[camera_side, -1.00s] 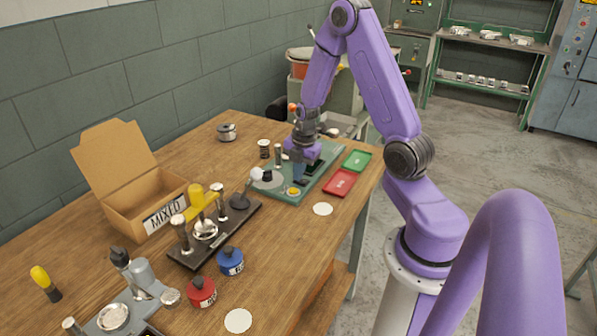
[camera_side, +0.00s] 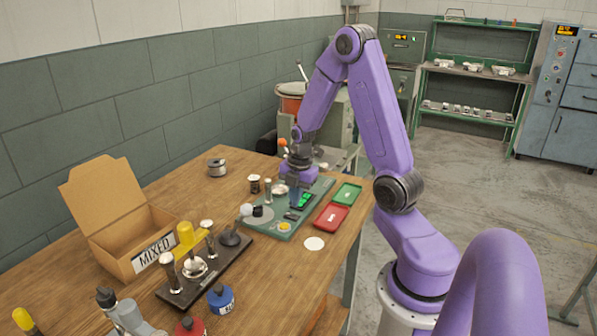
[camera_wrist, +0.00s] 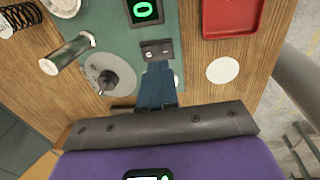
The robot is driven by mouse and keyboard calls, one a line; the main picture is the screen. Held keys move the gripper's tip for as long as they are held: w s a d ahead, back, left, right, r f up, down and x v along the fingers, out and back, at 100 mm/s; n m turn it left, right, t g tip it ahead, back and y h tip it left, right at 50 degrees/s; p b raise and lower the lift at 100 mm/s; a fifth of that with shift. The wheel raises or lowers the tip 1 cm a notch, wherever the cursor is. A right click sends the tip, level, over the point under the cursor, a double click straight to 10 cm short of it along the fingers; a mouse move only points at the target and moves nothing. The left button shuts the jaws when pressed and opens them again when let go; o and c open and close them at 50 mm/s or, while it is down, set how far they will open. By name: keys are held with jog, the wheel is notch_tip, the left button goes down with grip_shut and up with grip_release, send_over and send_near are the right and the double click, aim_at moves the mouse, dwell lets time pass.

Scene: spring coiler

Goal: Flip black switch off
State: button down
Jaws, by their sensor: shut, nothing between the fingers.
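The small black switch (camera_wrist: 157,50) sits on the green coiler base (camera_wrist: 185,15), just below the lit green display (camera_wrist: 145,11) in the wrist view. The display reads 0. My gripper (camera_wrist: 157,66) is shut and empty, with its blue fingertips right at the near edge of the switch; I cannot tell whether they touch it. The fingers hide part of the base behind them. In the side view my gripper (camera_side: 294,204) points down over the base, close to the switch (camera_side: 292,215). Which way the switch is set is too small to tell.
A grey disc with a peg (camera_wrist: 108,80) and a metal post (camera_wrist: 68,53) stand left of the switch. A red tray (camera_wrist: 231,17) and a white disc (camera_wrist: 223,70) lie to the right. In the side view, a green tray (camera_side: 347,193) and an open cardboard box (camera_side: 128,240) also show.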

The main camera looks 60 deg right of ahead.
aim_at(290, 214)
notch_tip(290, 214, up, 10)
jog(key=s, duration=0.1)
dwell(0.4)
jog(key=shift+w+d, duration=0.2)
jog(key=shift+w, duration=0.45)
jog(key=f, duration=0.4)
jog(key=w+f, duration=0.1)
jog(key=f, duration=0.8)
jog(key=shift+w+f, duration=0.35)
jog(key=shift+f, duration=0.05)
jog(key=shift+f, duration=0.2)
jog(key=shift+s, duration=0.15)
